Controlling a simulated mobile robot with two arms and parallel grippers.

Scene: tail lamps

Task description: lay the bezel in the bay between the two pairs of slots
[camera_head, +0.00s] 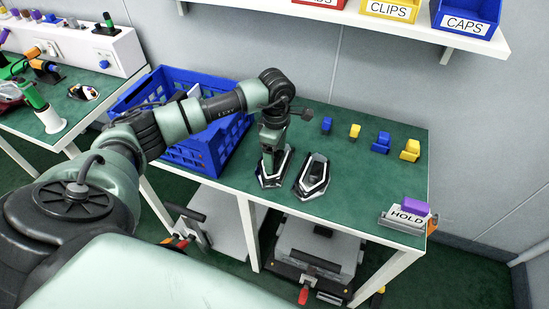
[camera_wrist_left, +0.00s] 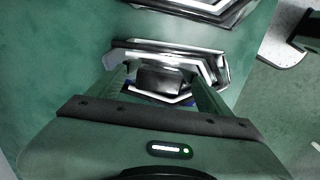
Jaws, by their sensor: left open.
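Two silver-and-black bezels lie side by side on the green table. The left bezel (camera_head: 264,181) is partly hidden under my left gripper (camera_head: 272,168); the right bezel (camera_head: 313,177) lies clear beside it. In the left wrist view, the open fingers of my left gripper (camera_wrist_left: 160,85) are on either side of the near bezel (camera_wrist_left: 172,62). I cannot tell whether they touch it. The other bezel (camera_wrist_left: 200,8) shows at the top edge there. I cannot make out the bay and its slots clearly. My right gripper is out of view.
A blue crate (camera_head: 210,150) stands left of the bezels, partly behind my arm. Small blue blocks (camera_head: 381,142) and yellow blocks (camera_head: 410,150) stand at the back right. A HOLD sign (camera_head: 407,217) is at the front right corner. Another bench (camera_head: 75,110) stands left.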

